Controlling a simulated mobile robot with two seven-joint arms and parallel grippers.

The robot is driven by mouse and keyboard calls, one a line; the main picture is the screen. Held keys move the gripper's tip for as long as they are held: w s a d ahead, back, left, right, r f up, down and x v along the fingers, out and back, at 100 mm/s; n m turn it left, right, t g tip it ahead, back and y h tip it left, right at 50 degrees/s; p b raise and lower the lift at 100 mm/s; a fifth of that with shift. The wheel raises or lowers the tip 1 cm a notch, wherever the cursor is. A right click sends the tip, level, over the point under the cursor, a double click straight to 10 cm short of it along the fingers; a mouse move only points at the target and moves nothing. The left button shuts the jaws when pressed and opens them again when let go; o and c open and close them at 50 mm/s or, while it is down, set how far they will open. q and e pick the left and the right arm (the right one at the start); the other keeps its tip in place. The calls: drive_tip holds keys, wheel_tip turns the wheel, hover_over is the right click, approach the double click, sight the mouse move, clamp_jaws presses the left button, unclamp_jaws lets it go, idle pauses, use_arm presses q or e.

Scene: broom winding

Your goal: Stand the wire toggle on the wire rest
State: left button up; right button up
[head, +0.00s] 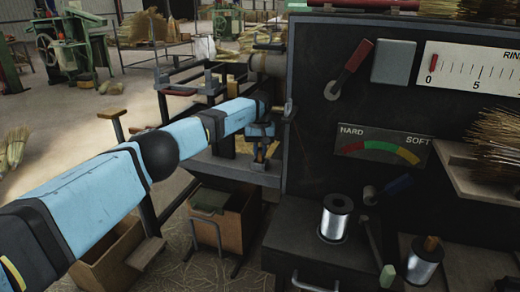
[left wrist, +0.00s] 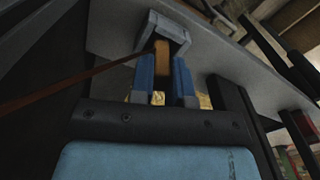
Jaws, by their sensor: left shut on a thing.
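My left gripper (head: 262,150) is beside the left edge of the dark machine panel, fingers downward in the head view. In the left wrist view its two blue fingers (left wrist: 164,82) are shut on a brown upright piece, which looks like the wire toggle (left wrist: 161,58). A thin brown strand runs from it to the left. A grey bracket (left wrist: 167,28), possibly the wire rest, stands at the toggle's far end; I cannot tell whether they touch. The toggle is small and mostly hidden in the head view. My right gripper is not in view.
The dark panel (head: 330,110) carries a red-handled lever (head: 348,69) and a hard-soft gauge (head: 382,146). Wire spools (head: 336,218) sit on the dark box below. A wooden bin (head: 220,222) stands under my left arm. Broom bristles lie on the right shelf.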

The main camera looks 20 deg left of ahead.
use_arm(q)
drive_tip(key=o, duration=0.8)
wheel_tip(320, 180, up, 14)
drive_tip(key=p, duration=0.4)
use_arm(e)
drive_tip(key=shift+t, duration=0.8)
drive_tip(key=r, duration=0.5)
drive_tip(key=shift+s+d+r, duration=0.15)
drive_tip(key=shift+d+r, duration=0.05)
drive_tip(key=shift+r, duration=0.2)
use_arm(q)
drive_tip(key=shift+f, duration=0.1)
